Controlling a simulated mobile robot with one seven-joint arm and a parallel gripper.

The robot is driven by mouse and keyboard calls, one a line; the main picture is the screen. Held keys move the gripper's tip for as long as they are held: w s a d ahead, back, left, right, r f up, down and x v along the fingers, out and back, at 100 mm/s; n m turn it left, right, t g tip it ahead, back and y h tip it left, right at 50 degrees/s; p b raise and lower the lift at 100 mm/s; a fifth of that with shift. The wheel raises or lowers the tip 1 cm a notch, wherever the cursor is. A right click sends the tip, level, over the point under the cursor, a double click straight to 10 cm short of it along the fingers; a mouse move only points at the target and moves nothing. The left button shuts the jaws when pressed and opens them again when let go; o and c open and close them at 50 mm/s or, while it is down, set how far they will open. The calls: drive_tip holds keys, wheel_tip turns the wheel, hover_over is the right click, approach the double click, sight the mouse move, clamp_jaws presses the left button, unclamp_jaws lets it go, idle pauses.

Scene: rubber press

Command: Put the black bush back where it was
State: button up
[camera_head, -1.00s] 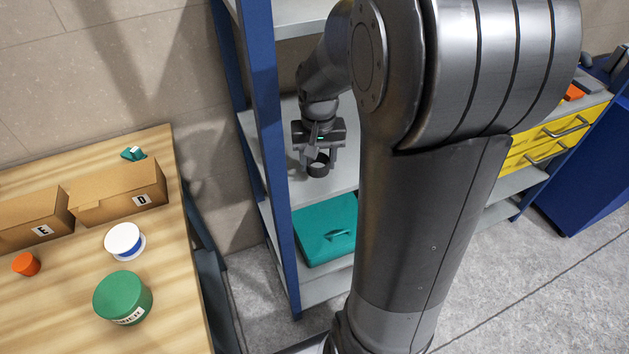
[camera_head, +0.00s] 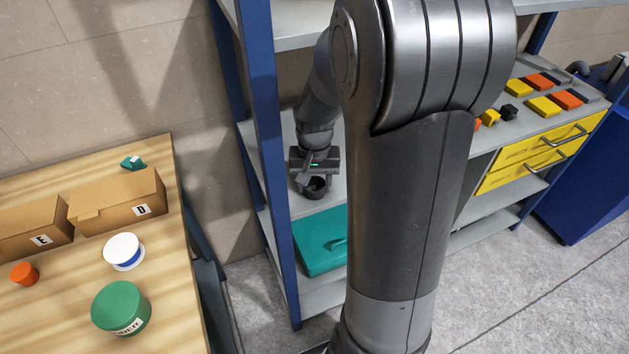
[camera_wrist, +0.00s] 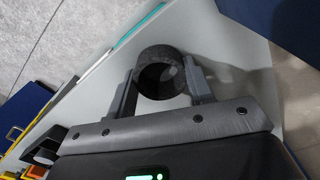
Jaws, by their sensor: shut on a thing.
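The black bush (camera_head: 314,188) is a short dark hollow cylinder. My gripper (camera_head: 314,180) is shut on it, with a finger on each side, at the grey middle shelf (camera_head: 335,203) of the blue-posted rack. In the wrist view the bush (camera_wrist: 160,74) sits between the two fingers of my gripper (camera_wrist: 163,85), its round opening facing the camera. The pale shelf surface (camera_wrist: 238,60) shows beside and behind it. I cannot tell whether the bush touches the shelf.
A blue rack post (camera_head: 268,150) stands close left of my gripper. A teal case (camera_head: 322,243) lies on the shelf below. A wooden table (camera_head: 60,310) at left holds boxes and tubs. Yellow and orange blocks (camera_head: 545,106) lie on the drawer unit at right.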

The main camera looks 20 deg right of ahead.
drive_tip(key=o, duration=1)
drive_tip(key=shift+f, duration=0.1)
drive_tip(key=shift+c, duration=0.2)
wheel_tip(320, 180, up, 6)
drive_tip(key=shift+f, duration=0.1)
drive_tip(key=s+a+r+n+t, duration=0.2)
drive_tip(key=s+a+r, duration=0.1)
drive_tip(key=s+r, duration=0.3)
drive_tip(key=s+a+r+n+t, duration=0.2)
drive_tip(key=s+a+r+t, duration=0.1)
drive_tip(key=s+r, duration=0.4)
drive_tip(key=s+a, duration=0.1)
drive_tip(key=s, duration=0.2)
drive_tip(key=shift+n+t, duration=0.3)
